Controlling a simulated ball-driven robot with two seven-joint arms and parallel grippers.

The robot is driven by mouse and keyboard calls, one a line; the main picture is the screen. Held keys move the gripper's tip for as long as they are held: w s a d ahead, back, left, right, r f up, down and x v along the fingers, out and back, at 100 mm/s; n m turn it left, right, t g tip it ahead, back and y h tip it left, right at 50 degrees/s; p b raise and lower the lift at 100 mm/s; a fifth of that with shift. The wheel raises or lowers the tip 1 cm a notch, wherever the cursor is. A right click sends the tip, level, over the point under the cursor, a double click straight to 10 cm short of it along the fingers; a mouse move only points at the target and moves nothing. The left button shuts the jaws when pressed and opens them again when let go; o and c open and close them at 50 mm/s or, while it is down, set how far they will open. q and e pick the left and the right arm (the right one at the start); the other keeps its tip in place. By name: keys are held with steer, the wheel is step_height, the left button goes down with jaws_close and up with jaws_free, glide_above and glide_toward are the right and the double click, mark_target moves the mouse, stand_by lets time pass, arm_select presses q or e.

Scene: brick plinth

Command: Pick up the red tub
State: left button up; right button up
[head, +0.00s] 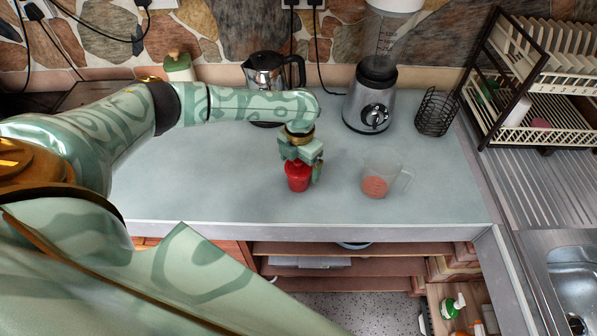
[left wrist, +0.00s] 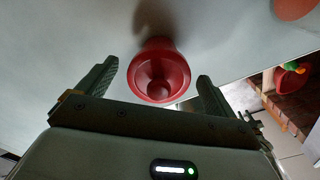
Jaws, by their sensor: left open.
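The red tub (head: 298,177) stands on the pale counter (head: 230,185), near its front edge. It also shows in the left wrist view (left wrist: 161,72), between and just beyond the fingers. My left gripper (head: 302,166) is directly above the tub and hides part of its top in the head view. In the left wrist view, the left gripper (left wrist: 154,84) is open, with a finger on either side of the tub and gaps between. Whether the fingers reach down past its rim is hard to tell. My right gripper is not in view.
A clear measuring jug (head: 385,180) with reddish contents stands right of the tub. A blender (head: 371,98), a dark kettle (head: 268,75) and a wire basket (head: 436,112) stand behind. A dish rack (head: 535,100) and sink (head: 572,285) are at right. The counter left of the tub is clear.

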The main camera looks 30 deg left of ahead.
arm_select(q)
steer(key=shift+f, duration=0.85)
steer(key=c, duration=1.2)
steer(key=shift+o, duration=0.2)
steer(key=shift+r, duration=0.1)
